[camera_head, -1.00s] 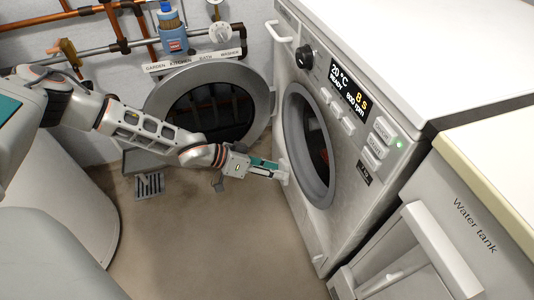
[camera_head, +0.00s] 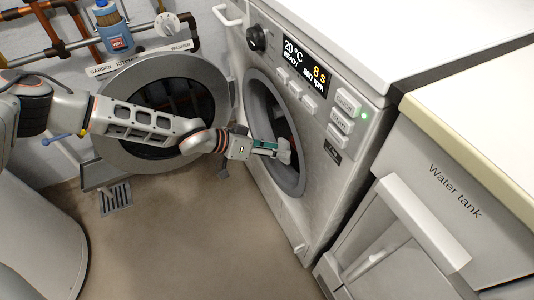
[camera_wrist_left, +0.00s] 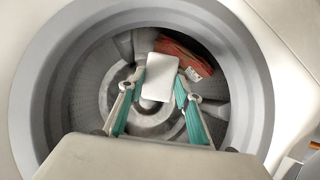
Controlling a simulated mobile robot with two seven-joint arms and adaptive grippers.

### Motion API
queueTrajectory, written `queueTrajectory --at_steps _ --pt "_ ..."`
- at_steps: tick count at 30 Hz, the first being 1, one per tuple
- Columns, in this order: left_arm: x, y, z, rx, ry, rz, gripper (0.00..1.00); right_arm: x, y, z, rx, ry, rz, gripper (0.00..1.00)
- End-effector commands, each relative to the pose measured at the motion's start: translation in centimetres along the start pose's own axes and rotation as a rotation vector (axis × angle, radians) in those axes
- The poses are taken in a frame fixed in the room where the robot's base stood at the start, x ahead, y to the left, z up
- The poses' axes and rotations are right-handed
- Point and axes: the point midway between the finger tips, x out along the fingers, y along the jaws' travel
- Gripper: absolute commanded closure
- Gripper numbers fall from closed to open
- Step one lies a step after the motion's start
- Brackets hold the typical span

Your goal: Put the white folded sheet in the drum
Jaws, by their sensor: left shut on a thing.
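My left gripper (camera_head: 274,149) is shut on the white folded sheet (camera_head: 284,151) at the washer's round door opening. In the left wrist view the sheet (camera_wrist_left: 160,76) is a pale flat rectangle between the two green-padded fingers (camera_wrist_left: 160,88). The grey drum (camera_wrist_left: 88,88) lies around and behind it, and the sheet appears in front of the drum's back wall. A folded orange-red cloth (camera_wrist_left: 188,57) lies inside the drum, close to the sheet's right side. I cannot tell whether they touch. My right gripper is not in view.
The washer's round door (camera_head: 108,120) stands open to the left, behind my left arm. The opening's grey rim (camera_head: 256,92) surrounds the gripper closely. A water tank cabinet (camera_head: 425,205) stands at the right. Pipes and a blue bottle (camera_head: 115,35) are on the back wall.

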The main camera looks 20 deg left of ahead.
Motion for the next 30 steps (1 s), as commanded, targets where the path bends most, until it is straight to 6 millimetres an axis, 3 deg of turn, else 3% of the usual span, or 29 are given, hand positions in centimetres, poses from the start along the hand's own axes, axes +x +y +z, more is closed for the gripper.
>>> queueTrajectory --at_steps 30 --pt "9.5 0.9 -5.8 0.003 -0.001 0.001 0.76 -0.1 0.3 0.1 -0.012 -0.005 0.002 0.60"
